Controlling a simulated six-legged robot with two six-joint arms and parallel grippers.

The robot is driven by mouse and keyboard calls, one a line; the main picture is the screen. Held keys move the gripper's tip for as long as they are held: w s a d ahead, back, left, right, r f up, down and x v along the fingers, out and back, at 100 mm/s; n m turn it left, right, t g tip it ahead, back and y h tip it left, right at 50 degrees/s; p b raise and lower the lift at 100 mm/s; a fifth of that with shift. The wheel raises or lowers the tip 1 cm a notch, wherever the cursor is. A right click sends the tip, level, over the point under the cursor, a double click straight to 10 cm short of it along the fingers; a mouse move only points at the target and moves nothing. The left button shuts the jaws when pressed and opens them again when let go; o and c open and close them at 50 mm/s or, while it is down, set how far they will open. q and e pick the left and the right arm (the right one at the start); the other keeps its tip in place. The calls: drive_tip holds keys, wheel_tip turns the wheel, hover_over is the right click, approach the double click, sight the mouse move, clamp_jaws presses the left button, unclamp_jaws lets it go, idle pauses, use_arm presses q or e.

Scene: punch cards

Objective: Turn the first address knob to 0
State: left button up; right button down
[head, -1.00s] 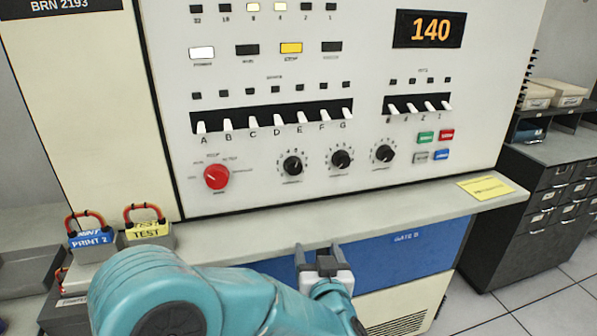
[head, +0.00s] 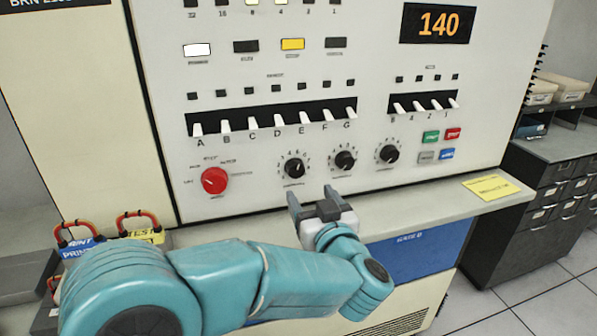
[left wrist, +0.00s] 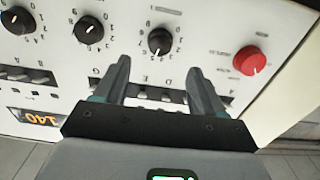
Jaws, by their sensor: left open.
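The first address knob (head: 294,168) is the leftmost of three black dials on the white console panel. It also shows in the left wrist view (left wrist: 159,41), where the picture is upside down. Its white mark is too small for me to read the number it points at. My left gripper (head: 312,192) is open and empty, in front of the panel and just below the dials. In the left wrist view its fingers (left wrist: 159,66) point toward the first knob, which shows between their tips, apart from them. My right gripper is out of view.
A red knob (head: 214,181) is left of the dials, with a row of lever switches (head: 277,121) above. Two more black dials (head: 345,160) (head: 388,154) sit to the right. A ledge (head: 430,204) with a yellow note (head: 491,187) runs below. The display (head: 438,24) reads 140.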

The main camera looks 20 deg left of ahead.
sight(297, 173)
use_arm(q)
drive_tip(key=p+x, duration=0.1)
drive_tip(key=x, duration=0.8)
drive_tip(key=shift+a, duration=0.15)
drive_tip(key=c, duration=1.1)
